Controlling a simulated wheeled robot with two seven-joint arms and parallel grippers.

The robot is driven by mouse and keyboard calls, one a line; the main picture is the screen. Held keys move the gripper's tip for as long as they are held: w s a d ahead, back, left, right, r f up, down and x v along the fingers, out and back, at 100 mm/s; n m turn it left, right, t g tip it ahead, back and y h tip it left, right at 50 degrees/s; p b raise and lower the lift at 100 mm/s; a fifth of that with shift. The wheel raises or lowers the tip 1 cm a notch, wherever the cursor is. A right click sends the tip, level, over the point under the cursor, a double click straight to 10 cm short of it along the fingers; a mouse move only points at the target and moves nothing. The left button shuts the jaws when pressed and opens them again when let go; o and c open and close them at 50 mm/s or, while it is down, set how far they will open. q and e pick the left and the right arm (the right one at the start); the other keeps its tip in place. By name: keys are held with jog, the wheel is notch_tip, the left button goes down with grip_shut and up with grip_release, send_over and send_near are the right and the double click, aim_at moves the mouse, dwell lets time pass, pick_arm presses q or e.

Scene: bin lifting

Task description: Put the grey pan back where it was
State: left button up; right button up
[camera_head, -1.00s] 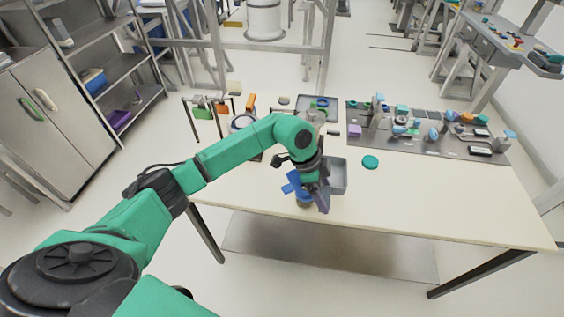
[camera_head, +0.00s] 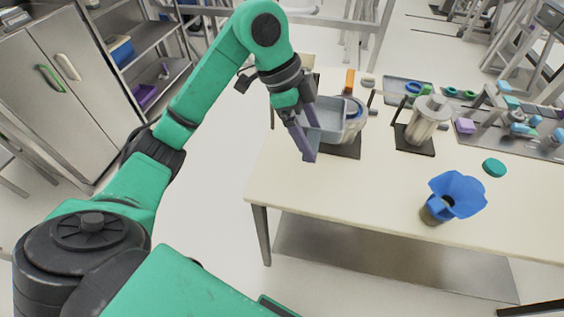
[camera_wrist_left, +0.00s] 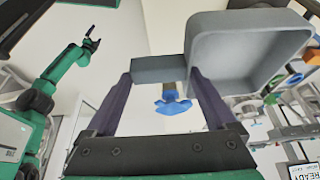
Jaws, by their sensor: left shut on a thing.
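The grey pan (camera_head: 322,113) is a square, shallow vessel held in the air over the left end of the table. My left gripper (camera_head: 308,152) is shut on the pan's flat handle. In the left wrist view the grey pan (camera_wrist_left: 243,45) shows at upper right, and its handle (camera_wrist_left: 158,69) lies between the fingers of my left gripper (camera_wrist_left: 165,85). In the head view the pan partly covers a pot on a dark base. A green arm, seemingly my right, shows at left in the wrist view; its small dark gripper (camera_wrist_left: 92,40) is too small to read.
A whitish pot (camera_head: 354,126) on a dark base stands just behind the pan. A cylindrical vessel (camera_head: 428,122) on a black base stands to its right. The front-middle tabletop is clear.

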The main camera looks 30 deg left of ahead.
pick_arm(q)
jog(key=shift+a+f, duration=0.15)
jog(key=shift+f, duration=0.3)
jog(key=f+p, duration=0.1)
jog(key=f, duration=0.5)
jog(key=d+f, duration=0.1)
jog(key=f, duration=0.5)
jog(key=f+p, duration=0.1)
jog(key=f, duration=0.5)
jog(key=shift+s+d+f+p, duration=0.1)
jog(key=shift+d+f+p, duration=0.1)
jog(key=shift+p, duration=0.1)
jog(key=shift+a+f, duration=0.1)
jog(key=shift+f, duration=0.1)
pick_arm(e)
jog(key=shift+d+r, duration=0.25)
jog(key=shift+r, duration=0.25)
jog(key=shift+d+r, duration=0.25)
jog(key=shift+r, duration=0.25)
pick_arm(q)
jog(key=shift+f, duration=0.15)
jog(key=o, duration=1.1)
jog(key=shift+c, duration=0.2)
pick_arm(e)
jog(key=shift+d, duration=0.3)
